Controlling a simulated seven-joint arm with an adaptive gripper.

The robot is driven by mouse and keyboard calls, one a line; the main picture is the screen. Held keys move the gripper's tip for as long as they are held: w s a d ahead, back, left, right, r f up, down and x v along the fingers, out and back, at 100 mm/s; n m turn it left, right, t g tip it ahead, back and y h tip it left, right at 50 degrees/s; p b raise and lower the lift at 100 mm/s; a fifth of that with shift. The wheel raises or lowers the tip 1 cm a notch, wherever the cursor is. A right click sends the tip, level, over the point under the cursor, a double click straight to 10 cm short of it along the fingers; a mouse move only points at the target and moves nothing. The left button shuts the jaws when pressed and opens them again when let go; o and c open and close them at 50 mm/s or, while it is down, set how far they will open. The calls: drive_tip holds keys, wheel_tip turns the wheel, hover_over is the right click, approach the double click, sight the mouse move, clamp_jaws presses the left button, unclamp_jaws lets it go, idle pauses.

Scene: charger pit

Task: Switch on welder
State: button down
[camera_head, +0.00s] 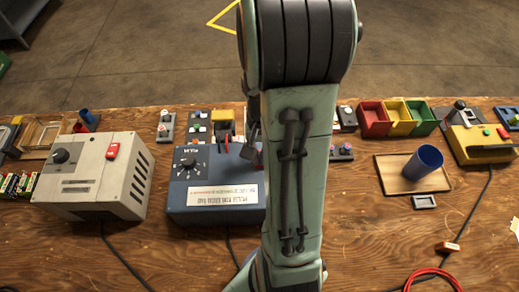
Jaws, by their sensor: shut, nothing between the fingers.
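Two box-shaped machines stand on the bench, and no readable name shows which is the welder. The blue box (212,190) has a dial (188,163) and a white label (222,197) that appears upside down. The beige box (95,180) has a black knob (61,156), a red switch (113,150) and side vents. My gripper (250,146) shows only as a dark shape beside my arm, over the blue box's far right corner. It looks shut and empty. My arm hides that box's right edge, and I cannot tell whether the gripper touches it.
Small switch blocks (165,127) stand behind the boxes. At right are coloured bins (397,118), a wooden tray (397,180) with a blue cup (425,161), and a yellow device (480,145). A red cable (435,272) lies at front right. Bare wood shows in front of the boxes.

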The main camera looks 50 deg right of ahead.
wheel_tip(320, 180, up, 14)
drive_tip(key=s+a, duration=0.2)
drive_tip(key=w+a+r+n+t+h, duration=0.1)
drive_tip(key=a+r+n, duration=0.1)
drive_tip(key=a+n, duration=0.5)
drive_tip(key=s+a+f+n, duration=0.3)
drive_tip(key=s+a, duration=0.3)
drive_tip(key=a, duration=0.2)
drive_tip(key=shift+a+f, duration=0.25)
drive_tip(key=shift+f, duration=0.5)
drive_tip(key=shift+w, duration=0.1)
